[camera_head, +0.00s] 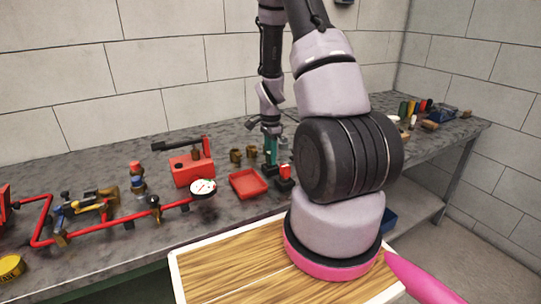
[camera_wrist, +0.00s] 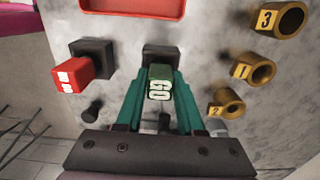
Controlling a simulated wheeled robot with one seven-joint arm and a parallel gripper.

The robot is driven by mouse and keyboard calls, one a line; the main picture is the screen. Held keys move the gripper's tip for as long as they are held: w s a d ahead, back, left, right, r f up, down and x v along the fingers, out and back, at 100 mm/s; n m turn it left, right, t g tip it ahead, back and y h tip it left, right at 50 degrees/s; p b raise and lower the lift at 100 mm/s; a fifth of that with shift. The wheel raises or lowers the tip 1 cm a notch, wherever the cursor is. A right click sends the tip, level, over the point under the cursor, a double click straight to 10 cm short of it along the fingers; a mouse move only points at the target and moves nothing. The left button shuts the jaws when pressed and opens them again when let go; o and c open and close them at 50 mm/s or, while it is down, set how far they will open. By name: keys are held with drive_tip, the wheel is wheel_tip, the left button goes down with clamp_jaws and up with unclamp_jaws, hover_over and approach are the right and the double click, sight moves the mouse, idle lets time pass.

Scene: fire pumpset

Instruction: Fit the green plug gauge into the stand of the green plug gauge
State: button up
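The green plug gauge (camera_wrist: 160,86), with white GO lettering, is between the teal fingers of my gripper (camera_wrist: 161,78) in the wrist view. The fingers close in on both its sides. A black block, the stand (camera_wrist: 162,50), shows just beyond the gauge and lines up with it. I cannot tell whether the gauge is seated in it or above it. In the head view my gripper (camera_head: 270,148) points down at the bench behind the red tray's right end; the green gauge is hard to make out there.
A red gauge (camera_wrist: 72,75) stands at a black stand (camera_wrist: 97,52) to the left. Numbered brass rings (camera_wrist: 252,70) lie to the right. A red tray (camera_head: 248,183) is close by. A red pump (camera_head: 192,168) and piping (camera_head: 120,222) occupy the bench's left.

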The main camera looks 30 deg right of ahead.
drive_tip(key=o, duration=0.3)
drive_tip(key=shift+r, duration=0.15)
drive_tip(key=s+a+r+n+t+y, duration=0.1)
drive_tip(key=s+a+r+n+t, duration=0.2)
drive_tip(key=r, duration=1.2)
drive_tip(key=s+a+r+n, duration=0.3)
drive_tip(key=a+r, duration=0.1)
drive_tip(key=r, duration=1)
drive_tip(key=s+a+r+n+t+y, duration=0.1)
drive_tip(key=s+a+r+n+t, duration=0.3)
drive_tip(key=s+r, duration=0.6)
drive_tip(key=s+a+n, duration=0.2)
drive_tip(key=s+n, duration=0.1)
drive_tip(key=shift+s+a+n, duration=0.2)
drive_tip(key=shift+s+n, duration=0.1)
